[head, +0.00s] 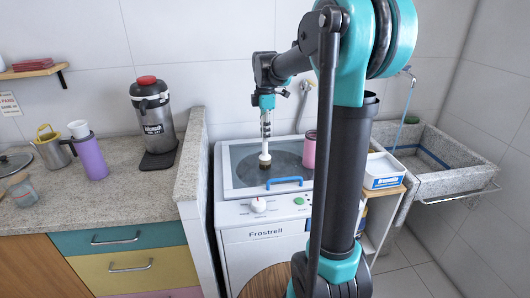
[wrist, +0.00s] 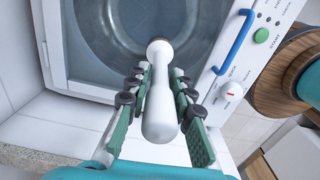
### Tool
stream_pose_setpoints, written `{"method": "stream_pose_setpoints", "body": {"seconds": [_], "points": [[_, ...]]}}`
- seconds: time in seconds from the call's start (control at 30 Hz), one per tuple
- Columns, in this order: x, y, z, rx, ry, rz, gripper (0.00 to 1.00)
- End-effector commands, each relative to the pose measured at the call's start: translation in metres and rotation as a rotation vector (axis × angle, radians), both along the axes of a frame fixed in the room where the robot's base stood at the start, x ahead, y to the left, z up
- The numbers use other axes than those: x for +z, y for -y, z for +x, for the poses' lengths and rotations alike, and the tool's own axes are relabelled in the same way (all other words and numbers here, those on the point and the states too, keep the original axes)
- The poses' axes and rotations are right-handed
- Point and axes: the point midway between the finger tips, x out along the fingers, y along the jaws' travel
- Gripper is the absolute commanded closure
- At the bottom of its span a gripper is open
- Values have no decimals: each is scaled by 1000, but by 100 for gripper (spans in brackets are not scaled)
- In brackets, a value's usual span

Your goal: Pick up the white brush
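The white brush (head: 265,157) is upright over the dark glass lid of the washing machine, its head down and its dark bristles at or near the glass. In the wrist view its white handle (wrist: 160,118) points towards the camera, between the two fingers. My gripper (head: 265,118) is above the brush and comes down around its handle. In the wrist view my gripper (wrist: 160,78) has a fingertip on each side of the brush's narrow part, very close to it. I cannot tell whether the fingers touch it.
The washing machine (head: 285,222) has a blue handle (head: 285,182) in front of the brush. A pink cup (head: 309,149) stands to the right of the brush. A stone-topped counter with a raised edge (head: 192,160) is on the left. A stone sink (head: 440,165) is on the right.

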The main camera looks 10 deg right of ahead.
Motion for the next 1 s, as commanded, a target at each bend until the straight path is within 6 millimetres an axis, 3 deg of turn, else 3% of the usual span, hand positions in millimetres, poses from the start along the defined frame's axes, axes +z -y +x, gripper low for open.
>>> {"method": "stream_pose_setpoints", "body": {"seconds": [0.17,0.47,0.67,0.87,1.0], "points": [[0,0,0,0,0,0,100],[1,0,0,0,0,0,100],[12,0,0,0,0,0,100],[48,0,0,0,0,0,100],[90,0,0,0,0,0,100]]}}
